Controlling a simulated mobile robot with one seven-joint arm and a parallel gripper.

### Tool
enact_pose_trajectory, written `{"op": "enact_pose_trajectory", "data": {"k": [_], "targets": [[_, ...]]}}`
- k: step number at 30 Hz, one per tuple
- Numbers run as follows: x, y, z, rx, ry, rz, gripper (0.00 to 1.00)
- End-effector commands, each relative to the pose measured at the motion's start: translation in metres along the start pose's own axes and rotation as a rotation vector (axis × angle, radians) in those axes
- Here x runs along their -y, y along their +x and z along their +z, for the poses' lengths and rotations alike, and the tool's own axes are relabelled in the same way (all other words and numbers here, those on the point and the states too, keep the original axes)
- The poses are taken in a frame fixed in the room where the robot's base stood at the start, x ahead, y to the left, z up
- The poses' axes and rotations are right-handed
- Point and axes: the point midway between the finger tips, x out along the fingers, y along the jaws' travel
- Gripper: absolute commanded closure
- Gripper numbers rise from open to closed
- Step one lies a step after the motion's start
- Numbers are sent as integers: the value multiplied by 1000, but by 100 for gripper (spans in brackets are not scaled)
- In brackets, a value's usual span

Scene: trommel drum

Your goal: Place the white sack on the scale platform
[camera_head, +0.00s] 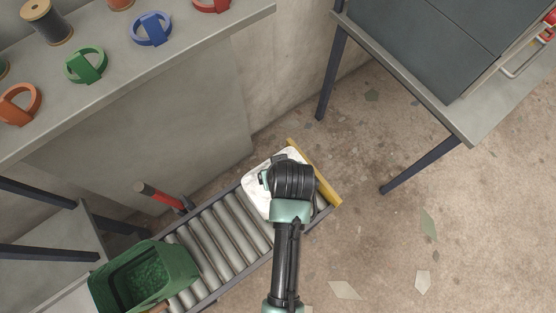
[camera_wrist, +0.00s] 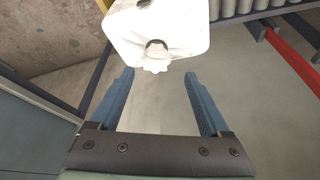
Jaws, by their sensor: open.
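The white sack (camera_head: 258,196) lies at the far end of a roller conveyor, partly hidden under my arm in the head view. In the wrist view the sack (camera_wrist: 160,28) is at the top, with its tied, gathered neck pointing towards my gripper (camera_wrist: 158,74). My gripper is open. Its two blue fingers are spread on either side of the line of the neck, with nothing visible between them. I cannot make out a scale platform in either view.
The roller conveyor (camera_head: 217,242) has a yellow end bar (camera_head: 327,188) beside the sack. A green bin (camera_head: 110,285) stands at its near end, and a red-handled tool (camera_head: 160,196) is beside it. A shelf (camera_head: 180,78) holds coloured rings and a spool. A grey table (camera_head: 457,122) stands upper right.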

Motion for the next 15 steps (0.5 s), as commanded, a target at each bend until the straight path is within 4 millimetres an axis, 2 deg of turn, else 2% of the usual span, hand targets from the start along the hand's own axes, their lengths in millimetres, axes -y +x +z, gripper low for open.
{"op": "enact_pose_trajectory", "data": {"k": [3,10,15], "targets": [[-1,12,-1,-1,0,1,20],[-2,23,0,-1,1,1,20],[-6,43,1,0,2,2,20]]}}
